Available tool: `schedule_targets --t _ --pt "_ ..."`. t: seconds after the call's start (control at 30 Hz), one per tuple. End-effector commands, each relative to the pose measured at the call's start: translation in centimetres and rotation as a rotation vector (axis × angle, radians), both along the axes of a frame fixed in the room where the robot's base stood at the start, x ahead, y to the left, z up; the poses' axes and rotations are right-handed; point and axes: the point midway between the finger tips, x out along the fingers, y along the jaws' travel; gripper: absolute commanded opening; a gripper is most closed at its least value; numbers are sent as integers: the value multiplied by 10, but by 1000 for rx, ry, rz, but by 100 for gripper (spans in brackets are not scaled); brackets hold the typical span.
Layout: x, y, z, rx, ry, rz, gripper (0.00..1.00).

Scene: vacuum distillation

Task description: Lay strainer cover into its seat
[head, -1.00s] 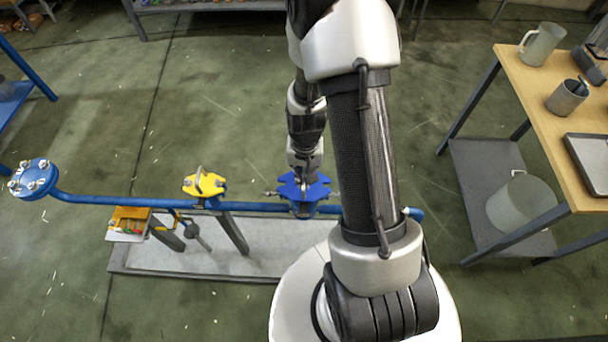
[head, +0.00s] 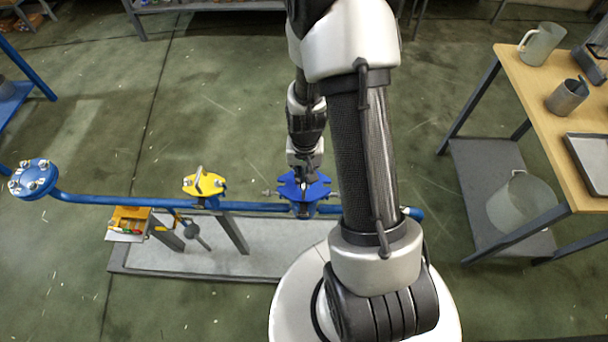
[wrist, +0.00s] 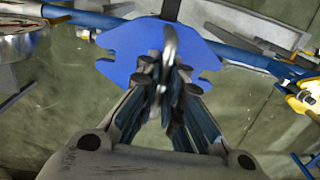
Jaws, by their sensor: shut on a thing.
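The strainer cover is a blue plate with notched ends and a metal loop handle. In the head view the blue cover (head: 318,190) is at the strainer body (head: 303,211) on the blue pipe. In the wrist view the cover (wrist: 128,52) lies just beyond my fingers. My gripper (wrist: 166,82) is shut on the cover's loop handle (wrist: 171,45). It comes down from above in the head view (head: 303,184). The seat is hidden under the cover, and I cannot tell whether the cover touches it.
A yellow cover (head: 203,184) with a handle sits left along the blue pipe (head: 130,202). A bolted blue flange (head: 33,178) ends the pipe at far left. A wooden table (head: 540,95) with mugs stands right.

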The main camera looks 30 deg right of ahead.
Motion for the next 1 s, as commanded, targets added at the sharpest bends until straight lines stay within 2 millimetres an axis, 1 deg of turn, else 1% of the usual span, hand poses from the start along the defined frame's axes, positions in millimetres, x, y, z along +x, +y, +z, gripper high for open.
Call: schedule_targets --t 0.73,0.77,1.0 --pt "1 0 -16 0 -2 0 0" --pt "1 0 -16 0 -2 0 8" --pt "0 0 -15 -1 -1 0 24"
